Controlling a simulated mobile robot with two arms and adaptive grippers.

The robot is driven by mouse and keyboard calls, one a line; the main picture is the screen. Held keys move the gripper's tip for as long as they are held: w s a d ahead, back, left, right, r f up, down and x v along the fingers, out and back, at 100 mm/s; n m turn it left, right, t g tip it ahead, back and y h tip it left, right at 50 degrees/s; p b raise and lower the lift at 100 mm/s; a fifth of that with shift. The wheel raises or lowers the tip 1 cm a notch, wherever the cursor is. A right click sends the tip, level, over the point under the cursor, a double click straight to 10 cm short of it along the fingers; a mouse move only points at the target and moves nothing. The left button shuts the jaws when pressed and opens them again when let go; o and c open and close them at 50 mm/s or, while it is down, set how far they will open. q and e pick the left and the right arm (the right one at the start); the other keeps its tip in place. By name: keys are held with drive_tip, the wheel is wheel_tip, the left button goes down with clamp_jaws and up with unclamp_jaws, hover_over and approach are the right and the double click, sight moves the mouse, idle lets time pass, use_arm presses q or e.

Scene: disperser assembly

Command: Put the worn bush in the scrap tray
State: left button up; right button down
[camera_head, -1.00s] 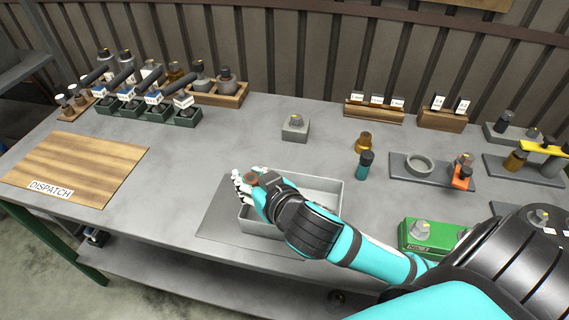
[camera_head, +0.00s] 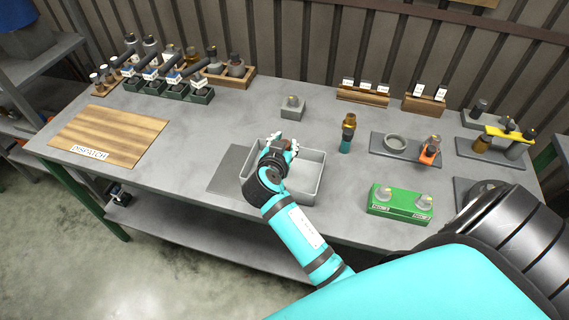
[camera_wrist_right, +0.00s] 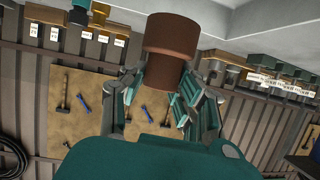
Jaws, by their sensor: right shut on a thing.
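The worn bush (camera_wrist_right: 172,38), a copper-brown cylinder, shows in the right wrist view between the fingers of my right gripper (camera_wrist_right: 165,90). The gripper is shut on it. In the head view my right gripper (camera_head: 278,148) is over the open grey tray (camera_head: 312,178), near its back left part. The hand mostly hides the bush there, and part of the tray's inside is hidden too. I cannot tell how high the bush is above the tray floor. My left gripper is not in view.
A green box with knobs (camera_head: 400,204) stands right of the tray. A wooden dispatch board (camera_head: 110,135) lies at left.

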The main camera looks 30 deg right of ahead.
wheel_tip(320, 180, down, 4)
drive_tip(key=shift+w+d+r, duration=0.1)
drive_tip(key=shift+w, duration=0.05)
wheel_tip(320, 180, down, 4)
drive_tip(key=shift+f+p, duration=0.1)
drive_tip(key=shift+p, duration=0.4)
drive_tip(key=shift+f+b, duration=0.2)
drive_tip(key=shift+b, duration=0.1)
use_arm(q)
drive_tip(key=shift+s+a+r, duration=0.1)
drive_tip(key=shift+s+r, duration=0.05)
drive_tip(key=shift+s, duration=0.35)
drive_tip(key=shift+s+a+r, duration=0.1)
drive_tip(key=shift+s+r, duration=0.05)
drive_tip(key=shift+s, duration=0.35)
use_arm(e)
drive_tip(key=c, duration=1)
unclamp_jaws()
